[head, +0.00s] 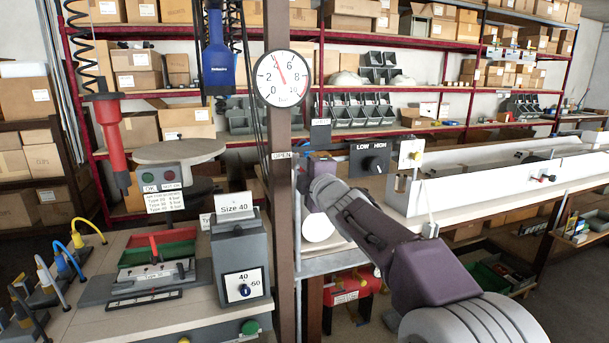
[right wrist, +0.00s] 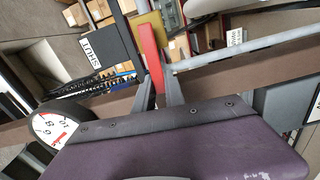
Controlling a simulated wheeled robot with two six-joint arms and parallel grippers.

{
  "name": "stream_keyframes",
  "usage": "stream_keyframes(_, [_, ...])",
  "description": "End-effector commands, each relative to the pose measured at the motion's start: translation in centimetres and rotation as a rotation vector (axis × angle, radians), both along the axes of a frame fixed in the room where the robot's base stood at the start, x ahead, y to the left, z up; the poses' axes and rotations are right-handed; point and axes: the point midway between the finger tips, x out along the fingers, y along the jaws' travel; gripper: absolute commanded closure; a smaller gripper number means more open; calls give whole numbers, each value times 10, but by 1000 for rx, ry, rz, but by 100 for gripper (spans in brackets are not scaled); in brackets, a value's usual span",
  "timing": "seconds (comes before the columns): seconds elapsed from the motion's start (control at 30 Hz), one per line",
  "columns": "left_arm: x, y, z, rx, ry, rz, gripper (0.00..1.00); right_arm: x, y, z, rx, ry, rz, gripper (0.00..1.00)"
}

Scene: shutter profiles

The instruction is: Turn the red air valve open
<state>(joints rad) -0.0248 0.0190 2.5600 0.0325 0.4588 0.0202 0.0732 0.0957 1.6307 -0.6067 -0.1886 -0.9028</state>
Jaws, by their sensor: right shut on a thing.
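My right gripper (head: 304,182) reaches in from the right to the brown post (head: 283,240). The red valve lever hides behind the gripper in the head view. In the right wrist view the red lever (right wrist: 153,57) stands between the two fingers of my right gripper (right wrist: 157,85), which is shut on it. A yellow part (right wrist: 148,25) shows behind the lever. A SHUT label (right wrist: 96,51) is at upper left there and an OPEN label (right wrist: 236,38) at upper right. The OPEN label (head: 281,155) also shows on the post. My left gripper is out of view.
A round gauge (head: 283,78) sits on the post, its needle pointing up and slightly left, near 4. A LOW/HIGH switch box (head: 371,158) stands right of the gripper. Red (head: 110,125) and blue (head: 217,60) tools hang at left. A Size 40 box (head: 240,262) stands on the front bench.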

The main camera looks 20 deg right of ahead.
Motion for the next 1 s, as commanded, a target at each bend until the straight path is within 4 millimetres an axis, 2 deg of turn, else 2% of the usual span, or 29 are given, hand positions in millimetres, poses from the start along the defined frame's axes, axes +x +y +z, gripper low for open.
stream_keyframes(0.2, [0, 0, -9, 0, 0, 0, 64, 0, 0, -6, -64, -1, -1, 100])
stream_keyframes(0.77, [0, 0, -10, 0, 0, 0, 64, 0, 0, -5, -88, -3, 0, 100])
stream_keyframes(0.8, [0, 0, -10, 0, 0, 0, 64, 0, 0, -5, -88, -3, 0, 74])
stream_keyframes(0.83, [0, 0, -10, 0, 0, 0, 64, 0, 0, -5, -88, -3, 0, 66])
stream_keyframes(1.0, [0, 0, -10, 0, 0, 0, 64, 0, 0, -5, -86, -3, 0, 64])
